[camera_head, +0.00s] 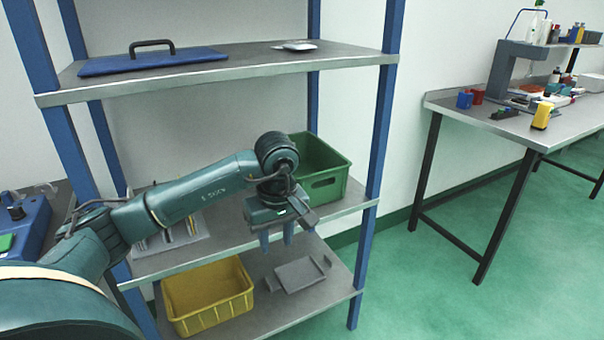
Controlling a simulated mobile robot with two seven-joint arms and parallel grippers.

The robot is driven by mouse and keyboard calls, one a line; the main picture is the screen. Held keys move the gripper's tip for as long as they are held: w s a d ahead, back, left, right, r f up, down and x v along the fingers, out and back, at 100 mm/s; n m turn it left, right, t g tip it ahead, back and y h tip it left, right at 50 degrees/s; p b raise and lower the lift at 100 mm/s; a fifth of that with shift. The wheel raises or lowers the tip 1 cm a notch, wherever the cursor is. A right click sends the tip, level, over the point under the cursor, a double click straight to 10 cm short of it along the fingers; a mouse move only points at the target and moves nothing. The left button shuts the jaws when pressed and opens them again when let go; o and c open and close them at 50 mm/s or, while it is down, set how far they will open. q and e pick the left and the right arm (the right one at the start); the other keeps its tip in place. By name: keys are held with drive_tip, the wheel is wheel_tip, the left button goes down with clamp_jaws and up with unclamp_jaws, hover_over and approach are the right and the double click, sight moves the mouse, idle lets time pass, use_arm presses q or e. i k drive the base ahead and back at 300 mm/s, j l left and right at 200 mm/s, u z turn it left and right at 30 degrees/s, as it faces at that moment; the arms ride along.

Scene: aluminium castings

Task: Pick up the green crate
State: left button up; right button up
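The green crate (327,185) stands upright on the middle shelf (340,205) at its right end, and its inside looks empty. My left arm comes in from the left and covers the crate's left part. My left gripper (276,241) hangs in front of the shelf's front edge, to the left of and lower than the crate, and appears apart from it. Its fingers point down and are spread, with nothing between them. My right gripper is not in view.
A yellow crate (209,301) and a grey tray-like piece (301,274) are on the bottom shelf. A blue board with a handle (152,61) lies on the top shelf. Blue posts (381,115) frame the rack. A workbench (500,123) with several items stands right; green floor between is clear.

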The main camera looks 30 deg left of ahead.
sight(322, 172)
drive_tip(key=i+j, duration=1.15)
